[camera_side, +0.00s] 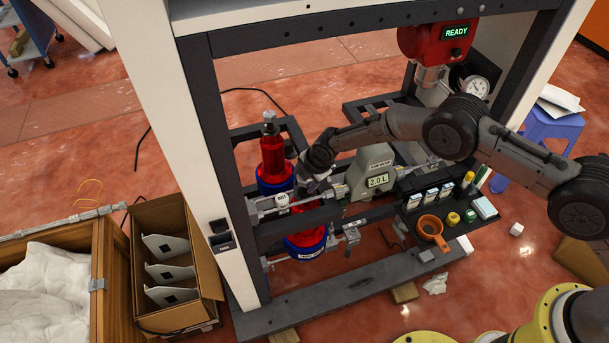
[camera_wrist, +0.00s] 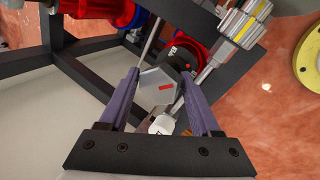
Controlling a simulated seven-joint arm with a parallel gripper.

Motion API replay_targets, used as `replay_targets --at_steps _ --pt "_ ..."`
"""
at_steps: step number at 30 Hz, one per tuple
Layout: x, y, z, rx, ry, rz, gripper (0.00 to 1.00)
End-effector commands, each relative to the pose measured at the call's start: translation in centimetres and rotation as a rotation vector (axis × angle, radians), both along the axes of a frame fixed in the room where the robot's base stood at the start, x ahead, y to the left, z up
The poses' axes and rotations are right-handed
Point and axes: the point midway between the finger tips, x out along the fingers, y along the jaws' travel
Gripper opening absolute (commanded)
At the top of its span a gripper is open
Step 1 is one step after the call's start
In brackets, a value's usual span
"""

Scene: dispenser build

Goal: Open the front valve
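In the wrist view my gripper (camera_wrist: 160,78) has its two purple fingers spread apart. Between them shows a pale grey hexagonal piece (camera_wrist: 153,92) with a red mark; I cannot tell whether a finger touches it. A black labelled knob (camera_wrist: 178,48) lies just beyond. In the side view my gripper (camera_side: 315,186) points down at the front of the dark dispenser frame, beside a pipe with a white labelled fitting (camera_side: 282,200). A lower fitting with a grey handle (camera_side: 351,233) sits at the frame's front right. I cannot tell which is the front valve.
Red cylinders (camera_side: 272,155) with blue collars stand close behind and below my gripper. A flow meter (camera_side: 372,172) reads 2.0 L. A red unit (camera_side: 440,40) reads READY. A tray with an orange funnel (camera_side: 431,228) is at the right, a cardboard box (camera_side: 178,262) at the left.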

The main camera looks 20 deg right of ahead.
Motion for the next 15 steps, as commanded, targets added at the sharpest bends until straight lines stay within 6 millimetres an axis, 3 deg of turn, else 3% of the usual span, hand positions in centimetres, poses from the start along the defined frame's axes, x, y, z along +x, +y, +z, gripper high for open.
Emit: replay_targets --at_steps 1,6,15 --pt "0.04 0.01 0.04 0.0 -0.001 0.0 0.3" --pt "0.06 0.01 0.05 0.001 -0.002 0.0 0.0" --pt "0.06 -0.04 0.04 0.002 0.0 0.099 0.0"
